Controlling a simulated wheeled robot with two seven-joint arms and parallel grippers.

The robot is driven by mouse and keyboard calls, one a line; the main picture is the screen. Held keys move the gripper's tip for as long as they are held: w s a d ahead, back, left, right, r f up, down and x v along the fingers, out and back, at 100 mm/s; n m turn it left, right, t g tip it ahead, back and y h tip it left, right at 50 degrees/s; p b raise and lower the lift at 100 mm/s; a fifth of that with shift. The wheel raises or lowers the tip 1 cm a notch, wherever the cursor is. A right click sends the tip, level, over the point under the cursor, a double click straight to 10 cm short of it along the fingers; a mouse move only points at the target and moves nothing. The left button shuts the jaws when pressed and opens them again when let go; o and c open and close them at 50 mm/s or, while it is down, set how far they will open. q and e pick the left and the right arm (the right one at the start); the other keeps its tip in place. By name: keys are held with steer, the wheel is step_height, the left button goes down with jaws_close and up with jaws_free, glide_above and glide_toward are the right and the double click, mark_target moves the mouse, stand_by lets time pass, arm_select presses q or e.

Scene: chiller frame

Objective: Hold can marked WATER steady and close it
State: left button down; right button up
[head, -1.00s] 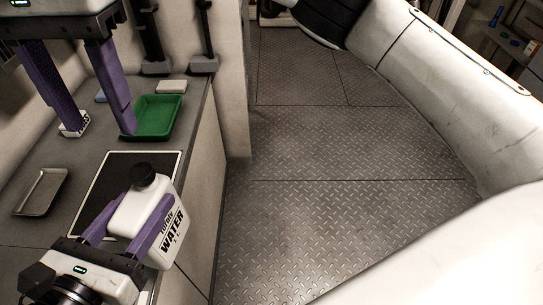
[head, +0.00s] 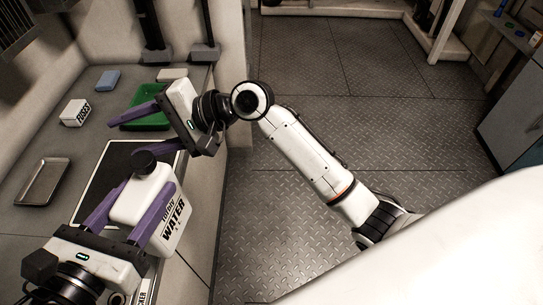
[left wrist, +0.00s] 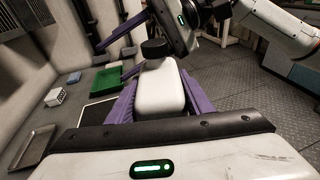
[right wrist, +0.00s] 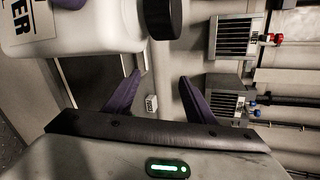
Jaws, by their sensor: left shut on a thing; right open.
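The white can marked WATER (head: 165,214) stands slightly tilted in the head view, with a black cap (head: 145,161) on its neck. I cannot tell how tight the cap is. My left gripper (head: 140,200) is shut on the can's body, one purple finger on each side. The can (left wrist: 160,88) and cap (left wrist: 155,49) also show in the left wrist view. My right gripper (head: 128,138) is open and empty, just beyond the cap. In the right wrist view the cap (right wrist: 163,18) lies above the open fingers, not between them.
A green tray (head: 150,123), a white box marked FUSES (head: 76,112), a blue block (head: 108,80) and a metal tray (head: 43,182) sit on the grey counter. A dark mat (head: 105,172) with a pale border lies by the can. The floor (head: 300,60) right of the counter is open.

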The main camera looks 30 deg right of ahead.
steer(key=s+d+f+n+t+h, duration=0.1)
steer(key=s+d+f+h, duration=0.15)
steer(key=f, duration=0.45)
steer(key=s+d+f+n+t+h, duration=0.1)
steer(key=s+d+f, duration=0.25)
steer(key=f, duration=0.35)
steer(key=s+d+f+n+t+h, duration=0.1)
steer(key=s+d+f+h, duration=0.1)
steer(key=d+f, duration=0.35)
steer(key=s+d+f+n+h, duration=0.2)
steer(key=s+d+f+n, duration=0.1)
steer(key=s, duration=0.5)
steer(key=s+d+f+n+h, duration=0.2)
steer(key=s+d+f+n, duration=0.2)
steer(key=s+f, duration=0.4)
steer(key=shift+d+f+g+h, duration=0.15)
steer(key=shift+d+g+h, duration=0.2)
steer(key=shift+d, duration=0.35)
arm_select(q)
steer(key=shift+r, duration=0.1)
arm_select(e)
steer(key=shift+s, duration=0.1)
